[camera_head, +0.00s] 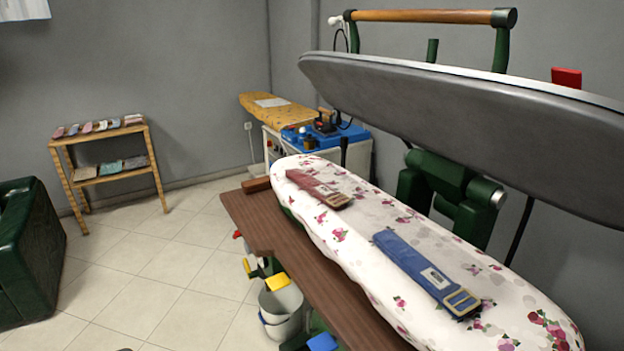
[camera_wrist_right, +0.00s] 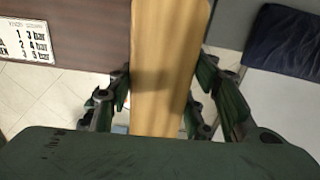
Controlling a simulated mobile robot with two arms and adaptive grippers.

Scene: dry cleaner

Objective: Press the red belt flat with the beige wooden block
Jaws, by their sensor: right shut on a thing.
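The red belt (camera_head: 318,188) lies on the far part of the flowered pressing board (camera_head: 385,215) in the head view. It looks folded or rolled into a short strip. The beige wooden block (camera_wrist_right: 168,60) fills the middle of the right wrist view. My right gripper (camera_wrist_right: 165,105) is shut on it, with green fingers on both sides. Neither gripper shows in the head view, so the distance from the block to the red belt cannot be told. My left gripper is out of view.
A blue belt (camera_head: 425,272) lies nearer on the board. The raised grey press lid (camera_head: 470,110) hangs above the board's right side. A brown wooden shelf (camera_head: 300,275) runs along the board's left edge, with a reddish-brown block (camera_head: 257,185) at its far end.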

